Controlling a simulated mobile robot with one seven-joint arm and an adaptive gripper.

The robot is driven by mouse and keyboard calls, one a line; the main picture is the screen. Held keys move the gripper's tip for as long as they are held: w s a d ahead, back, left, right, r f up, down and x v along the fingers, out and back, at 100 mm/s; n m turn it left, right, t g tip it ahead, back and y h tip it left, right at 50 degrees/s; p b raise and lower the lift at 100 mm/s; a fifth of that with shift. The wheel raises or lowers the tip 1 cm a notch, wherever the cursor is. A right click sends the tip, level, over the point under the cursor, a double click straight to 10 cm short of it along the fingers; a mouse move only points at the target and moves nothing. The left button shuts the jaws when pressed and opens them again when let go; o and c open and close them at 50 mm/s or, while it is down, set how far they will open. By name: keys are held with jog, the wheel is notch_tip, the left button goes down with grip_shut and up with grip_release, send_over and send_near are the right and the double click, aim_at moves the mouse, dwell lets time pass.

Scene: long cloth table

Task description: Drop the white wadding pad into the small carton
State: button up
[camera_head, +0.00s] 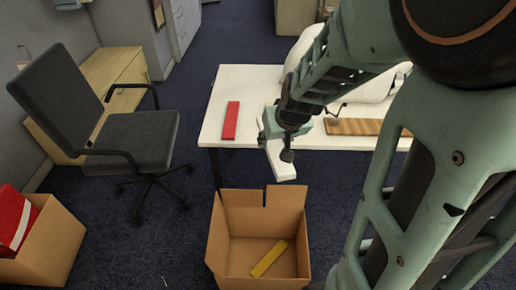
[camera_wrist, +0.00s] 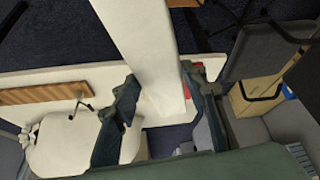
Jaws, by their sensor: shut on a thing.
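The white wadding pad (camera_head: 279,161) is a long white slab held in my gripper (camera_head: 276,136). In the wrist view the pad (camera_wrist: 147,40) runs between the two fingers of my gripper (camera_wrist: 159,74), which are shut on it from both sides. In the head view the pad hangs tilted at the table's front edge, its lower end just above the far flaps of an open brown carton (camera_head: 229,228). The carton stands on the floor in front of the table, with a yellow bar (camera_head: 269,258) on its bottom.
The white table (camera_head: 213,126) bears a red block (camera_head: 231,120), a striped wooden board (camera_head: 353,127) and a large white object (camera_head: 306,48). A black office chair (camera_head: 140,135) stands left. Another carton (camera_head: 52,248), holding a red thing (camera_head: 12,218), is at lower left.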

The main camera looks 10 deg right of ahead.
notch_tip(320, 180, down, 37)
jog(key=n+g+y+b, duration=0.4)
jog(key=n+b, duration=1.1)
jog(key=b, duration=1.1)
jog(key=shift+d+g+y, duration=0.15)
jog(key=shift+g+y, duration=0.25)
jog(key=shift+y, duration=0.3)
jog(key=o, duration=1)
